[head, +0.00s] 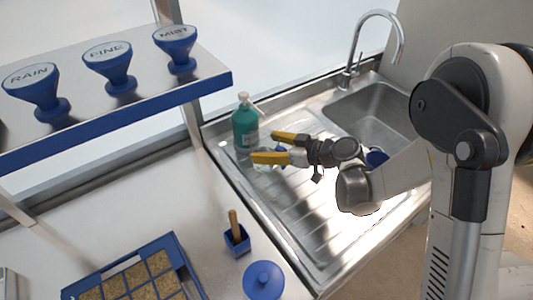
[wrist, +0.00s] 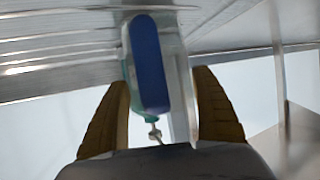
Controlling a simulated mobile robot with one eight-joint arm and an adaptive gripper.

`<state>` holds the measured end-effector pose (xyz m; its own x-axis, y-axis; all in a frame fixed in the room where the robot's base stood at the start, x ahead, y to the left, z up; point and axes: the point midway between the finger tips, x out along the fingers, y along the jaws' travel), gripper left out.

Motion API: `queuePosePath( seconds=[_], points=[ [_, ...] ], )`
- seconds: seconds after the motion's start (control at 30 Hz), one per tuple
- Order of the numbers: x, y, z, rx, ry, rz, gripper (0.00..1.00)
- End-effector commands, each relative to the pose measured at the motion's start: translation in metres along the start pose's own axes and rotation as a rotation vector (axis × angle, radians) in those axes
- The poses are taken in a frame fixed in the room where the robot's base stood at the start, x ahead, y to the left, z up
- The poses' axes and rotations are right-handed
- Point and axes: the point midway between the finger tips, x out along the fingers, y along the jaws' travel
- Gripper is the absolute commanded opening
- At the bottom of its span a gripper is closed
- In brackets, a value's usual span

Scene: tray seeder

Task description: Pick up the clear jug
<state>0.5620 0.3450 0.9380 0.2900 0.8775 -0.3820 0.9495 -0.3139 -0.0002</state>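The clear jug (head: 263,166) stands on the ribbed steel drainboard, mostly hidden behind my gripper in the head view. Its blue handle (wrist: 149,62) shows upright in the wrist view, between my two fingers and a little left of the middle, with the see-through body behind it. My gripper (head: 264,146) has yellow fingers spread apart at the jug. In the wrist view my gripper (wrist: 162,105) is open, with a gap on both sides of the handle. I cannot tell how far the handle reaches in between the fingers.
A green pump bottle (head: 245,128) stands close behind the jug. The sink basin (head: 375,112) and tap (head: 384,18) lie at the back right. A blue item (head: 377,157) is partly hidden behind my arm. A blue-edged shelf (head: 205,90) with labelled heads is at left.

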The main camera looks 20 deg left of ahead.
Motion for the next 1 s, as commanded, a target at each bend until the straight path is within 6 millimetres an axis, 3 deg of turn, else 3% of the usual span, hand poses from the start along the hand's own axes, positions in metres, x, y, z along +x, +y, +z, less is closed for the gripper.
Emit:
queuePosePath(
  seconds=[0.37,0.63,0.87,1.0],
  points=[
    [-0.001,0.0,-0.002,-0.001,0.0,0.0,0.36],
    [-0.007,0.0,-0.016,0.0,0.0,0.0,0.36],
    [-0.017,0.0,-0.04,0.0,0.0,0.0,0.36],
    [-0.035,0.004,-0.042,0.001,0.0,0.003,0.36]
  ],
)
